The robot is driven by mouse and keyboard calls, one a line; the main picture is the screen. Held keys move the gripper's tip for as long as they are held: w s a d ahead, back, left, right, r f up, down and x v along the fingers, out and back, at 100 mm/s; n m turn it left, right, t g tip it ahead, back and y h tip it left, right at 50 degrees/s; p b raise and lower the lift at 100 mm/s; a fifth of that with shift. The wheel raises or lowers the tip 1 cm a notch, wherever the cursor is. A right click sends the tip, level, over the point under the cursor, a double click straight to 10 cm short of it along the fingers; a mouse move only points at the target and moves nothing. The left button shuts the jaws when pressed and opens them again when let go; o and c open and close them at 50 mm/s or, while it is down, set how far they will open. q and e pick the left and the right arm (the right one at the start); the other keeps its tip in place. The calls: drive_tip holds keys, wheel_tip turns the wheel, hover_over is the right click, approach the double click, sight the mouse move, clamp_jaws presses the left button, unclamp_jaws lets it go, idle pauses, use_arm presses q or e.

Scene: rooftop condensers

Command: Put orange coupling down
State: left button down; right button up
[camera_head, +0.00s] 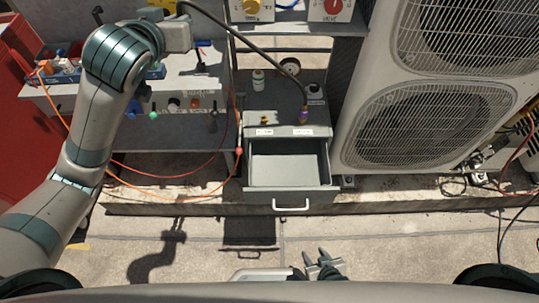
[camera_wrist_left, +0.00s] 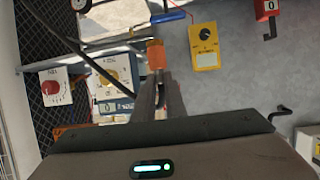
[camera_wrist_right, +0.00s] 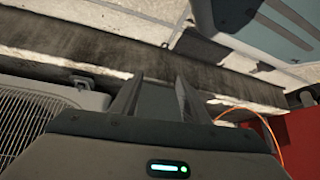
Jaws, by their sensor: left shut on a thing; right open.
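The orange coupling (camera_wrist_left: 156,54) shows in the left wrist view at the tips of my left gripper (camera_wrist_left: 159,80), which is shut on it. It is held up in front of a grey wall with gauges and boxes. In the head view my left arm reaches up to the top edge, and I cannot make out the coupling there. My right gripper (camera_head: 325,264) is open and empty, low over the paved floor near the bottom of the head view. Its open fingers also show in the right wrist view (camera_wrist_right: 158,90).
A grey cabinet has an open, empty-looking drawer (camera_head: 290,165). A blue tray (camera_head: 64,73) of small parts sits on the left bench. A condenser unit (camera_head: 349,135) stands right. Thin red hoses hang between.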

use_arm(q)
drive_tip(key=s+d+f+m+g+h+b, duration=0.2)
drive_tip(key=d+f+m+h+b, duration=0.1)
drive_tip(key=d+f, duration=0.6)
drive_tip(key=s+d+f+m+g+h+b, duration=0.3)
drive_tip(key=d+f+b, duration=0.5)
drive_tip(key=f, duration=0.3)
drive_tip(key=s+d+f+m+g+h+b, duration=0.2)
drive_tip(key=d+f+m+h+b, duration=0.3)
drive_tip(key=d+f, duration=0.5)
drive_tip(key=shift+s+d+m+g, duration=0.4)
drive_tip(key=shift+d+m+g, duration=0.2)
drive_tip(key=shift+m+g, duration=0.15)
use_arm(e)
wheel_tip(320, 180, up, 14)
drive_tip(key=a, duration=0.1)
drive_tip(key=shift+a+r+g+y, duration=0.2)
drive_tip(key=shift+a+g+y, duration=0.1)
drive_tip(key=shift+y, duration=0.1)
